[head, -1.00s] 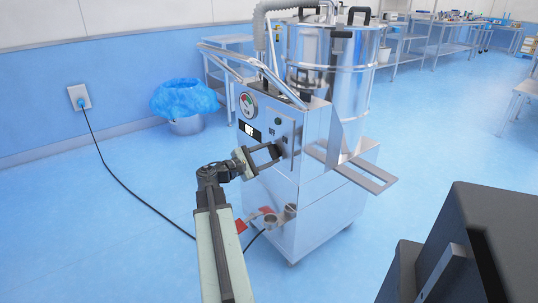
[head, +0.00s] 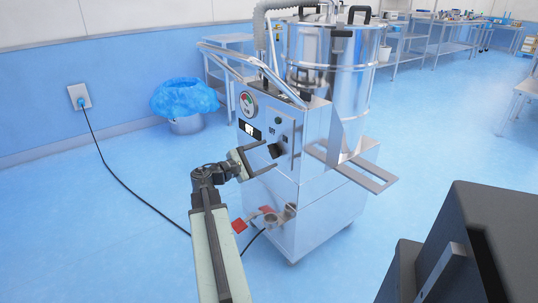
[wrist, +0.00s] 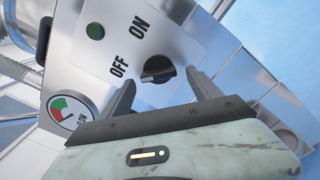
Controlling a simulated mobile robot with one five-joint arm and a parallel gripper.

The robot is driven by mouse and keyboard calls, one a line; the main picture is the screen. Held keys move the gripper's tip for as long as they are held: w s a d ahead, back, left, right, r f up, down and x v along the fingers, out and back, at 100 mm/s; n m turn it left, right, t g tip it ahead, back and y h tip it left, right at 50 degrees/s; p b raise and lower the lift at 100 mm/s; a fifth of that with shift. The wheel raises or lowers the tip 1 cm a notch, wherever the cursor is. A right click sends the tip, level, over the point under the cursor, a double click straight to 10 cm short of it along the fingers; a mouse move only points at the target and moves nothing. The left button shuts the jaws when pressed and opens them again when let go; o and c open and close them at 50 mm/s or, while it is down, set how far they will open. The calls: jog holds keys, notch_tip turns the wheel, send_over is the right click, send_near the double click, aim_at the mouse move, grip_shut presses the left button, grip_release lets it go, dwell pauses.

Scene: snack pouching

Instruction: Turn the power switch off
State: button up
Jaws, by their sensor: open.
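The power switch is a black rotary knob (wrist: 158,70) on the machine's metal front panel, with OFF printed to its left and ON above in the wrist view. Its raised grip lies roughly crosswise there; I cannot tell for sure which label it points to. In the head view the knob (head: 278,151) shows as a small dark spot on the panel. My gripper (wrist: 162,84) is open and empty, with one finger on each side of the knob in the wrist view. Contact is not visible. In the head view my gripper (head: 268,157) is close in front of the panel.
A green indicator (wrist: 95,31) and a round gauge (wrist: 65,112) are on the same panel. Red-ended levers (head: 240,226) stick out low on the machine. A metal shelf plate (head: 368,177) juts right. A blue-lined bin (head: 186,100) stands behind left. A cable crosses the left floor.

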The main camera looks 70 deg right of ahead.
jog(key=v, duration=0.6)
